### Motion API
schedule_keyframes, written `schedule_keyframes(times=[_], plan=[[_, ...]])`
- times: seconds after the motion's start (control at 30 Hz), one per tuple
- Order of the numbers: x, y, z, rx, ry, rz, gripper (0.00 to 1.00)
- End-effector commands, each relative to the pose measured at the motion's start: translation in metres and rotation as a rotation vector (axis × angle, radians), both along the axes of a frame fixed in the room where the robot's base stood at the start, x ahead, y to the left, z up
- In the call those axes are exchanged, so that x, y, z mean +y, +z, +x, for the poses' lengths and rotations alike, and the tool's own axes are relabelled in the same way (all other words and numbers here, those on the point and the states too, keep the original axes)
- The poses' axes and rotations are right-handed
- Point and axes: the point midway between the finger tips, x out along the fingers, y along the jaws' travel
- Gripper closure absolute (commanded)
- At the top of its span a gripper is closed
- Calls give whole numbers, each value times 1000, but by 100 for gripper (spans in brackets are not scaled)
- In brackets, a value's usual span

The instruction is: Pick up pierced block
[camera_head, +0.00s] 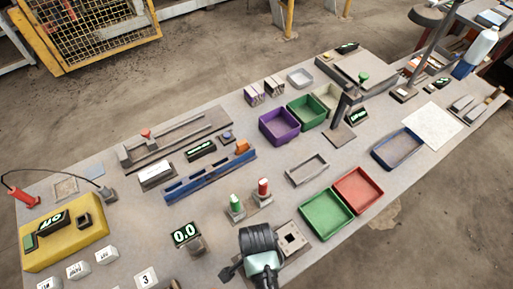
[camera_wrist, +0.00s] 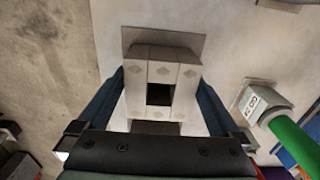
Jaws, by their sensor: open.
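The pierced block (camera_wrist: 162,72) is pale grey with a dark square hole. In the wrist view it sits on a brownish plate, centred ahead of my gripper (camera_wrist: 160,86). The two blue fingers are open, one on each side of the block. I cannot tell whether they touch it. In the head view the block (camera_head: 298,246) shows near the front edge, just right of my dark wrist, which hides the fingers there.
A green button (camera_head: 237,203) and a red button (camera_head: 263,188) stand close behind my gripper. A green tray (camera_head: 326,226) and a red tray (camera_head: 371,186) lie to the right. A yellow control box (camera_head: 82,240) is at the left. Floor lies beyond the table edge.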

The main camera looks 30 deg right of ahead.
Motion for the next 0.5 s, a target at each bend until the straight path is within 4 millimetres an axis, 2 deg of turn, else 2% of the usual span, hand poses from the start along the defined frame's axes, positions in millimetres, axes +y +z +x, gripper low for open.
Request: schedule_keyframes(times=[0.27, 0.5], plan=[[0, -3, 0, -1, 0, -1, 0], [0, -2, 0, -1, 0, 0, 43]])
